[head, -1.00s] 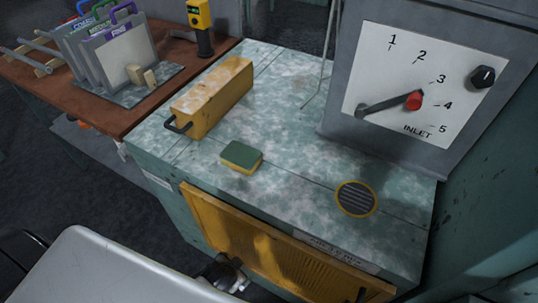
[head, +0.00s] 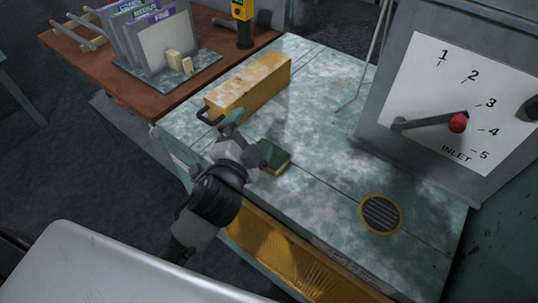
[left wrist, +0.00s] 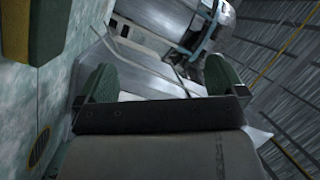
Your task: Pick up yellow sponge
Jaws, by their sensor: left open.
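The yellow sponge (head: 281,164), with a green top layer, lies on the mottled teal-and-white worktop (head: 325,120) near its front edge. My left gripper (head: 250,138) is open over the worktop's front left and partly hides the sponge in the head view. One finger overlaps the sponge there; whether they touch cannot be told. In the left wrist view, the gripper's two green fingertips (left wrist: 160,80) stand apart with nothing between them. The sponge (left wrist: 32,35) shows at that view's upper left, outside the fingers. My right gripper is not in view.
A long yellow block (head: 250,87) with a dark handle lies behind the gripper. A round vent (head: 381,213) is at the right. A grey inlet dial box (head: 455,75) borders the back right. A brown table (head: 130,100) with labelled panels stands at the left.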

